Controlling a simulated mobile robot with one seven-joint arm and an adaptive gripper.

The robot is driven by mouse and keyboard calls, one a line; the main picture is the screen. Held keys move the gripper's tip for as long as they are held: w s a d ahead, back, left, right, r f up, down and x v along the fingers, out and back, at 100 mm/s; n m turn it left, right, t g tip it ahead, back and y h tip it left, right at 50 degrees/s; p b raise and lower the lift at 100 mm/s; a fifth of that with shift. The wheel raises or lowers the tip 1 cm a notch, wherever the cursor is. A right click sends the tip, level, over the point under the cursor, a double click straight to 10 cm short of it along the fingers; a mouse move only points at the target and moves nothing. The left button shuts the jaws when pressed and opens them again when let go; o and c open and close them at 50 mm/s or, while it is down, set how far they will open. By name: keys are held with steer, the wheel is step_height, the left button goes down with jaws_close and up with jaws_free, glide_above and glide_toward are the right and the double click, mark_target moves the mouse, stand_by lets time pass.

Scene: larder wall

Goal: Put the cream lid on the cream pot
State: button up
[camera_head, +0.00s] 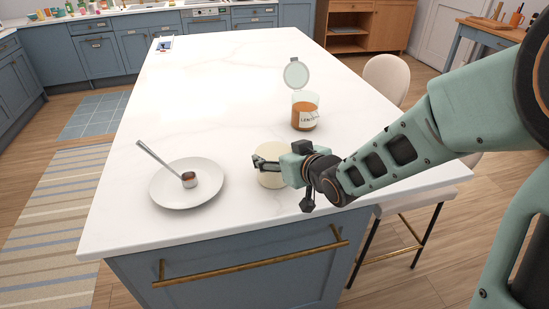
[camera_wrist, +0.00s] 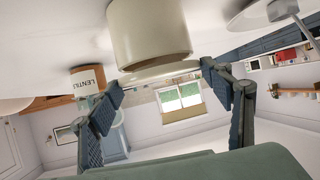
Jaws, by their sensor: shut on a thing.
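The cream pot (camera_head: 271,181) stands upright on the white island near its front edge, partly hidden by my gripper in the head view. In the wrist view, which is upside down, the pot (camera_wrist: 150,32) fills the top middle. The cream lid (camera_wrist: 160,73) shows there as a thin pale disc at the pot's mouth, between my fingers. My gripper (camera_wrist: 163,92) is shut on the lid, one finger at each side. In the head view my gripper (camera_head: 266,161) is right over the pot. I cannot tell whether the lid touches the rim.
A white plate (camera_head: 165,195) with a ladle (camera_head: 188,179) lies left of the pot. A glass jar (camera_head: 305,112) labelled for lentils, its round lid raised, stands behind and right. A stool (camera_head: 386,78) stands at the right edge.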

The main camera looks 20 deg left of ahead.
steer(key=shift+f, duration=0.15)
steer(key=shift+f+b, duration=0.4)
steer(key=shift+f, duration=0.05)
steer(key=o, duration=1.3)
steer(key=shift+c, duration=0.2)
steer(key=shift+r, duration=0.15)
